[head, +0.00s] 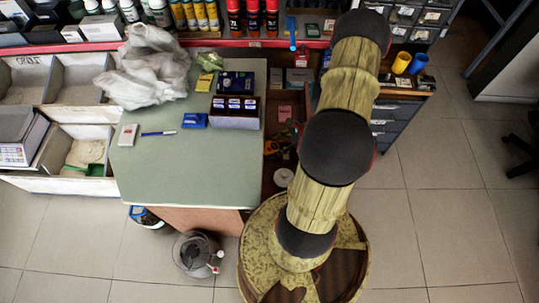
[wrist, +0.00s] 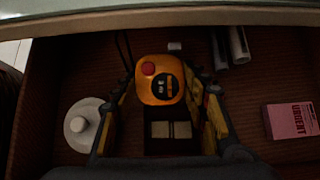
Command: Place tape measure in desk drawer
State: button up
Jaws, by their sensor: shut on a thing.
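The tape measure (wrist: 159,76), orange-yellow with a red button and a dark round face, is between the fingers of my gripper (wrist: 166,100) in the wrist view. My gripper is shut on it, inside the outline of the open desk drawer (wrist: 45,80). I cannot tell whether the tape measure touches the drawer floor. In the head view, a small yellow patch of it (head: 271,147) shows beside my arm, over the drawer (head: 268,188). My arm hides much of the drawer and the gripper there.
The drawer holds a white round item (wrist: 82,126), a pink "URGENT" pad (wrist: 291,120), pale tubes (wrist: 238,45) and small pale blocks (wrist: 170,130). The green desk top (head: 180,175) holds a plastic bag (head: 150,70), boxes and a pen. The desk edge (wrist: 160,18) borders the drawer.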

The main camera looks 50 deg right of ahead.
aim_at(271, 147)
jog(key=f, duration=0.1)
jog(key=f+b, duration=0.1)
jog(key=shift+w+a+f, duration=0.3)
jog(key=shift+w+a, duration=0.05)
jog(key=shift+w, duration=0.2)
jog(key=g+h, duration=0.1)
jog(key=g, duration=0.1)
jog(key=g+h+b, duration=0.1)
jog(key=shift+w+a+r+h, duration=0.2)
jog(key=shift+w+a+h, duration=0.1)
jog(key=shift+a, duration=0.05)
jog(key=shift+d+f+b, duration=0.1)
jog(key=shift+f+b, duration=0.6)
jog(key=shift+f, duration=0.75)
jog(key=shift+s+f, duration=0.1)
jog(key=shift+f, duration=0.05)
jog(key=o, duration=1.4)
